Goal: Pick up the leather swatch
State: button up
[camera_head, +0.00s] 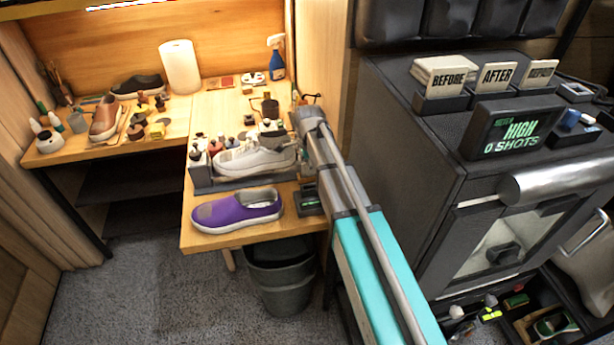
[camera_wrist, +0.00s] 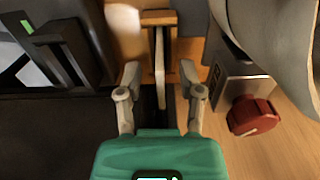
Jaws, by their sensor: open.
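I cannot pick out the leather swatch with certainty. A small flat red-brown piece (camera_head: 221,82) lies at the back of the bench in the head view and may be it. My gripper (camera_wrist: 160,97) is open in the wrist view, its two fingers apart. A thin pale upright strip (camera_wrist: 160,65), seen edge-on with a wooden block (camera_wrist: 158,17) at its far end, lies ahead between the fingers. I cannot tell what it is, and no contact is visible. In the head view my arm hides most of what is around the gripper.
A red cap (camera_wrist: 252,115) stands right of the fingers, and a dark slotted holder (camera_wrist: 65,45) is at left. The bench holds a white sneaker (camera_head: 255,158), a purple shoe (camera_head: 238,210), several bottles and a blue spray bottle (camera_head: 276,62). A dark cabinet (camera_head: 410,130) stands right.

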jog(key=shift+f, duration=0.5)
grip_shut()
dwell(0.3)
